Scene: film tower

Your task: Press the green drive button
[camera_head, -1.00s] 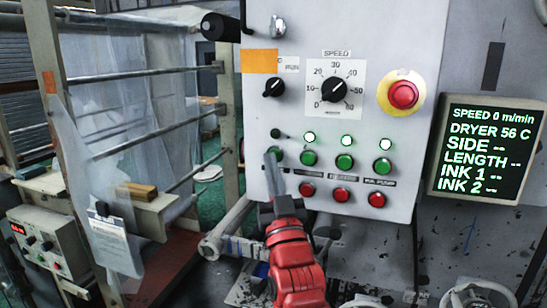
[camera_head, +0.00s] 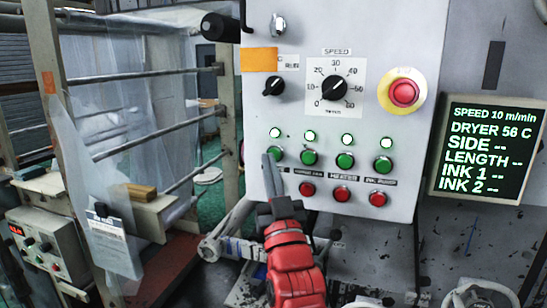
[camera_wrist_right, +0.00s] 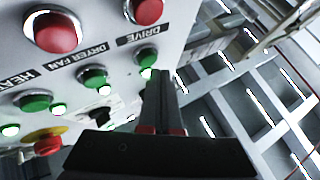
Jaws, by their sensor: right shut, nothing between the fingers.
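The green drive button (camera_head: 278,154) is the leftmost in the row of green buttons on the grey panel (camera_head: 230,110), with the lamp (camera_head: 275,132) above it lit. In the right wrist view the drive button (camera_wrist_right: 147,57) sits by the DRIVE label. My right gripper (camera_head: 268,160) is shut and empty, its tips overlapping the button's lower left edge in the head view. In the wrist view the closed fingers (camera_wrist_right: 159,76) point up at the panel close to the button. I cannot tell whether they touch it. My left gripper is not in view.
More green buttons (camera_head: 345,161) and red buttons (camera_head: 342,194) sit to the right and below. A red emergency stop (camera_head: 404,93) is at the upper right. The display (camera_head: 487,150) reads SPEED 10 m/min. A framed roller stand (camera_head: 140,72) is at the left.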

